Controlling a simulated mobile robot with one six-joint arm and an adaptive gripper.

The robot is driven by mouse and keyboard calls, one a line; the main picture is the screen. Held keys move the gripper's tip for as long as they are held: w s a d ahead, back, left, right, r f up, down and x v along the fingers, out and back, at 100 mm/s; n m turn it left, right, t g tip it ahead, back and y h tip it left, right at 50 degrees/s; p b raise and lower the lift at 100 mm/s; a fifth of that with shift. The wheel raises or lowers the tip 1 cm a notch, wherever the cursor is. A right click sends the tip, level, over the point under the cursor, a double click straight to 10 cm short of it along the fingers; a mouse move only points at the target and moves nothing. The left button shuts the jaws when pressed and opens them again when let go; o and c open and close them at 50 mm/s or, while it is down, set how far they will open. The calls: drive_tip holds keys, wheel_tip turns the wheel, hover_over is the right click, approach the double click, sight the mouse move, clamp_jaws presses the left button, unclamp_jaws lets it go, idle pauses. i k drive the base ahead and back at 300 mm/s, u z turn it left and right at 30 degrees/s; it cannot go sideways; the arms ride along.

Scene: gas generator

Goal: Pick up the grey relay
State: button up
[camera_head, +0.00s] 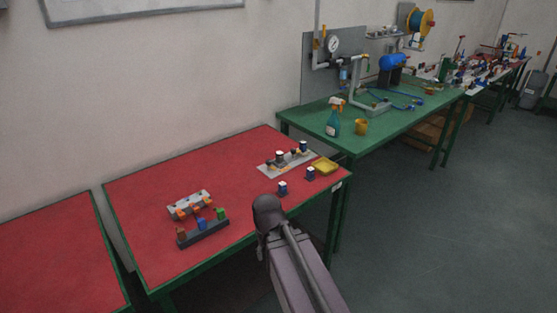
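I cannot make out a relay that is clearly grey. On the red table (140,205), a dark rack (204,234) holds small blocks: an orange-red block (182,234), a blue block (201,225) and a green block (220,213). Behind it lies a pale grey plate (188,198) with orange parts along its front. My arm rises from the bottom of the view and ends in a dark rounded joint beside the table's front edge. My gripper does not show.
Toward the right end of the red table are another grey plate (270,172) with dark white-topped parts, a yellow tray (326,166) and two loose dark blue parts (282,188) with white tops. A green table (390,125) adjoins behind, with a spray bottle (333,124). Floor is clear at right.

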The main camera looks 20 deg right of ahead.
sight(280, 155)
drive_tip(key=z, duration=0.05)
drive_tip(key=i, duration=1)
drive_tip(key=u, duration=0.05)
